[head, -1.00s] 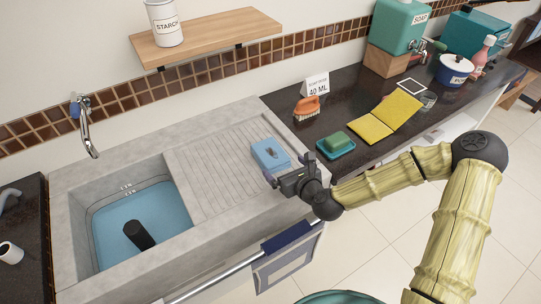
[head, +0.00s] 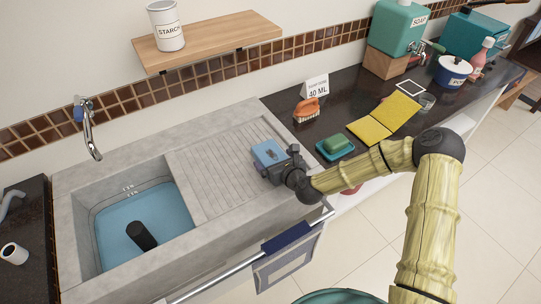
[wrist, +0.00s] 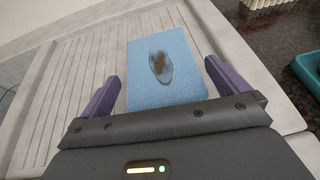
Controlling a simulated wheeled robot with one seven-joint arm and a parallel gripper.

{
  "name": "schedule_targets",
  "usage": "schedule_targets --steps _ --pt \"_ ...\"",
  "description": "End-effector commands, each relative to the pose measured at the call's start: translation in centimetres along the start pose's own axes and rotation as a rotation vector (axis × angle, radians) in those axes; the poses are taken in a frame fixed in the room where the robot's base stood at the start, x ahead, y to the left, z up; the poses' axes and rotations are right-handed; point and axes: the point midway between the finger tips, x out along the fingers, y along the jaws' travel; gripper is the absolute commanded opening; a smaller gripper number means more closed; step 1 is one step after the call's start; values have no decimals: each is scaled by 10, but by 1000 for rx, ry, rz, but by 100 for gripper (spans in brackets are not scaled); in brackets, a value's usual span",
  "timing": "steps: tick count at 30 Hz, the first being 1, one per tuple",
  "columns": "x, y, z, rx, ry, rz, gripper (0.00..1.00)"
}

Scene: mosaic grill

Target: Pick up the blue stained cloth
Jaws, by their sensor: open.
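The blue stained cloth (head: 268,153) lies flat on the ribbed drainboard of the concrete sink. In the wrist view the cloth (wrist: 168,80) shows a dark brown-grey stain near its middle. My gripper (head: 272,168) is at the cloth's near edge in the head view and hides part of it. In the wrist view my gripper (wrist: 160,85) is open, with one purple finger on each side of the cloth. Both fingers look apart from the cloth's edges. I cannot tell how high they are above the board.
The sink basin (head: 100,215) holds blue water and a dark cylinder (head: 141,235). A green sponge on a teal dish (head: 335,147), a brush (head: 307,109) and a yellow cloth (head: 385,118) lie on the dark counter. A dark blue cloth (head: 286,237) hangs on the front rail.

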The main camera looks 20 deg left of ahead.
Motion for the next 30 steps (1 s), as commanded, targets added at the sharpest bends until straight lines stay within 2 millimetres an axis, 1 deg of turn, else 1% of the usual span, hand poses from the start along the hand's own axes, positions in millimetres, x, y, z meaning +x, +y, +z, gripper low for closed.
schedule_targets --steps 1,5,20,21,25,26,30 --pt "6 0 1 0 0 -1 100" --pt "12 0 -1 1 1 -1 100" --pt "12 0 -1 1 0 -1 100" --pt "12 0 -1 1 0 -1 92" --pt "12 0 -1 1 0 -1 67" --pt "12 0 -1 1 0 -1 64" --pt "12 0 0 1 0 -1 64"
